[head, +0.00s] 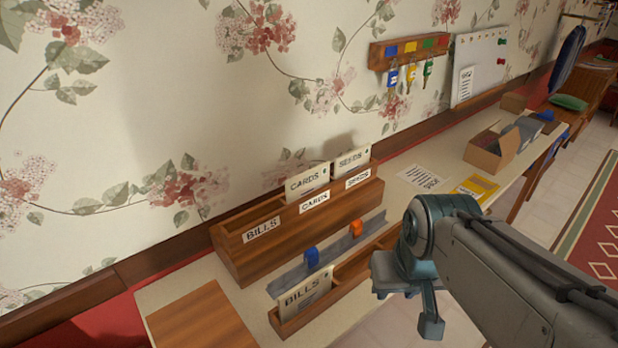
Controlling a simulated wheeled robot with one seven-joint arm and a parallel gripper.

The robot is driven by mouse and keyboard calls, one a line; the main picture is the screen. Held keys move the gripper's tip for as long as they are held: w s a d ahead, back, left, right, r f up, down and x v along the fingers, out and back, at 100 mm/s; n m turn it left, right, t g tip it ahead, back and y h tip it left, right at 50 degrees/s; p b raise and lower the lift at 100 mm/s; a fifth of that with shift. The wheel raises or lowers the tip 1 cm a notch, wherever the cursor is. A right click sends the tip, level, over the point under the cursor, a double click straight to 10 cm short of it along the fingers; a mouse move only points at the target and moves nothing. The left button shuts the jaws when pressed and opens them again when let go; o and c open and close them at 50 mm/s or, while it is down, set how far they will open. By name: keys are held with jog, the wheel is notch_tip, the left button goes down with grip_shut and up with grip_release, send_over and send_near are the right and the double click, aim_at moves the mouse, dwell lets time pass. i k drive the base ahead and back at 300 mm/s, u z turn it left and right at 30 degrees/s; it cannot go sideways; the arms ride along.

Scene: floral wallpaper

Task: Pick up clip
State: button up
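Two clips sit on a grey metal rail (331,259) on the table: a blue clip (311,257) nearer and an orange clip (356,229) farther along. Both look upright and touching the rail. My gripper (411,300) hangs to the right of the rail and apart from both clips, beyond the table's front edge in the picture. One finger shows clearly; the other is not clear, so its opening cannot be judged. No held object is visible.
A wooden sorter (247,264) with labelled slots stands behind the rail. A low wooden tray (291,324) holding a BILLS card (308,290) lies in front. A brown board (200,318) is at the left. Papers (424,179) and an open cardboard box (492,150) lie farther right.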

aim_at(357, 226)
jog(key=k, duration=1.15)
jog(key=z, duration=0.9)
jog(key=i, duration=1.35)
jog(key=u, duration=0.75)
jog(key=i, duration=0.3)
jog(key=u, duration=0.25)
